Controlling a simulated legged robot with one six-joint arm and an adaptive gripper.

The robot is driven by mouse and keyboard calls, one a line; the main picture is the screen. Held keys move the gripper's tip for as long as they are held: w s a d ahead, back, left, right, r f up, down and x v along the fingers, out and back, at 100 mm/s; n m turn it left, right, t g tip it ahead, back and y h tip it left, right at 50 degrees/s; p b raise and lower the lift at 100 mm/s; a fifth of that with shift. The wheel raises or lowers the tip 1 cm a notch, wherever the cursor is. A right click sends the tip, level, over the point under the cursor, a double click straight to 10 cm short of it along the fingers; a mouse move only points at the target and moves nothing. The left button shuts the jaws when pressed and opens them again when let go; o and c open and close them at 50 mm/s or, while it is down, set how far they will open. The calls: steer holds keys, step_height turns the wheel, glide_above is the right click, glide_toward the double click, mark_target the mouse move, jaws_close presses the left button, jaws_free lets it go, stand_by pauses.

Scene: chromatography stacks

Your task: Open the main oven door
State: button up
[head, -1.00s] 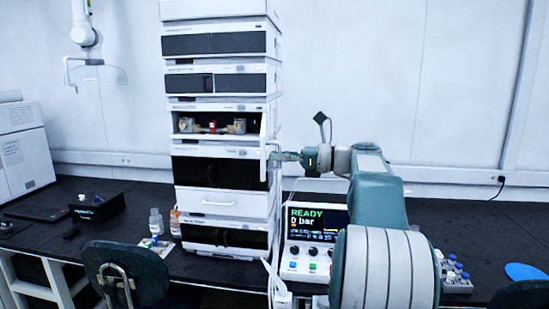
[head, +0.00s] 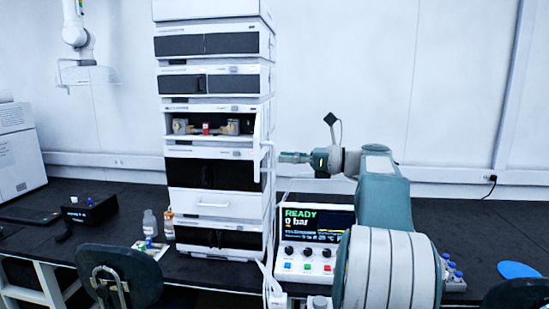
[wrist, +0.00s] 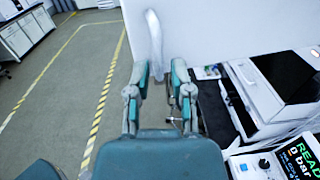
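The oven (head: 222,109) is the module in the white stack whose front stands open in the head view. A red part (head: 206,128) and metal fittings show inside it. Its door (head: 257,140) appears swung out at the right side, seen nearly edge-on. A white bar handle (head: 265,148) is on the door. My gripper (head: 283,157) is just right of the handle with a small gap. In the wrist view, my gripper (wrist: 160,72) has its fingers apart with nothing between the tips. The white handle (wrist: 154,45) shows just beyond them.
A control box with a READY screen (head: 315,222) stands below my arm. Bottles (head: 150,223) stand left of the stack's base on the black bench (head: 400,215). Chairs (head: 122,275) are in front. The wall is behind the stack.

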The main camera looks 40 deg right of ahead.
steer(key=v, duration=0.8)
steer(key=shift+d, duration=0.2)
steer(key=shift+s+f, duration=0.1)
